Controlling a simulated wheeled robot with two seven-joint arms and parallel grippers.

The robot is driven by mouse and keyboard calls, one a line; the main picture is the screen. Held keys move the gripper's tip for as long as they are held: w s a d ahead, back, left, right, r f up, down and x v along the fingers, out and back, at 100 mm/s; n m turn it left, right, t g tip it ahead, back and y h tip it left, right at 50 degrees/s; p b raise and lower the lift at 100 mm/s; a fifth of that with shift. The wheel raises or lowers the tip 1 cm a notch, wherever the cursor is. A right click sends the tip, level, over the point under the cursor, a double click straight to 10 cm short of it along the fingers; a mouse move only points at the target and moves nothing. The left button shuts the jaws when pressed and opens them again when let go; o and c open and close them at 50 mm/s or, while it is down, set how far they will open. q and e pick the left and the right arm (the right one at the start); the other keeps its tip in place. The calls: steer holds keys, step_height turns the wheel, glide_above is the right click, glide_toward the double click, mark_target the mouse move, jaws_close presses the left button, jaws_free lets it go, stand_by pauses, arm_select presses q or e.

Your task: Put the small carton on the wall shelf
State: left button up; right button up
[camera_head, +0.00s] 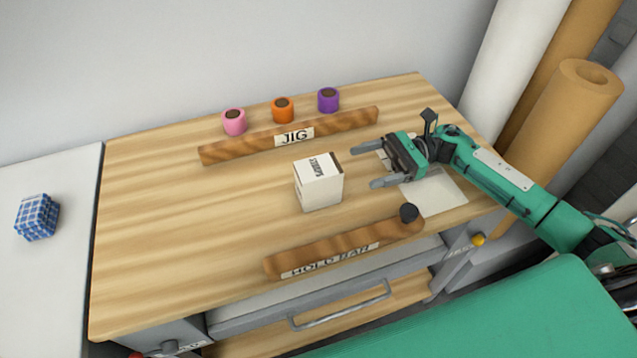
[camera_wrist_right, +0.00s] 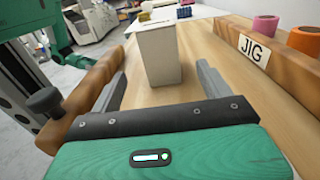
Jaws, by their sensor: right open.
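The small carton (camera_head: 319,184) is a white box with dark print on top. It stands upright on the wooden table between the jig bar and the hold bar. My right gripper (camera_head: 364,168) is open and empty, to the right of the carton with its fingers pointing at it. In the right wrist view the carton (camera_wrist_right: 158,55) stands ahead, between the lines of the two open fingers (camera_wrist_right: 160,85). No wall shelf can be made out in either view. My left gripper is not in view.
The jig bar (camera_head: 225,152) lies behind the carton, with pink (camera_head: 234,122), orange (camera_head: 283,110) and purple (camera_head: 328,100) rolls behind it. The hold bar (camera_head: 340,246) with a black knob lies in front. A blue checked cube (camera_head: 37,217) sits on the white surface at left. Tall rolls (camera_head: 565,130) stand at right.

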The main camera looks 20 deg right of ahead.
steer(key=p, duration=0.1)
glide_toward(298, 185)
steer(key=shift+a+r, duration=0.15)
steer(key=shift+a, duration=0.15)
steer(key=a+p, duration=0.2)
steer(key=a, duration=0.2)
steer(key=shift+s, duration=0.1)
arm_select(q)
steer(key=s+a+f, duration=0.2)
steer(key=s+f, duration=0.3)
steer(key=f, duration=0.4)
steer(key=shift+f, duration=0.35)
arm_select(e)
steer(key=shift+a, duration=0.55)
steer(key=c, duration=1.2)
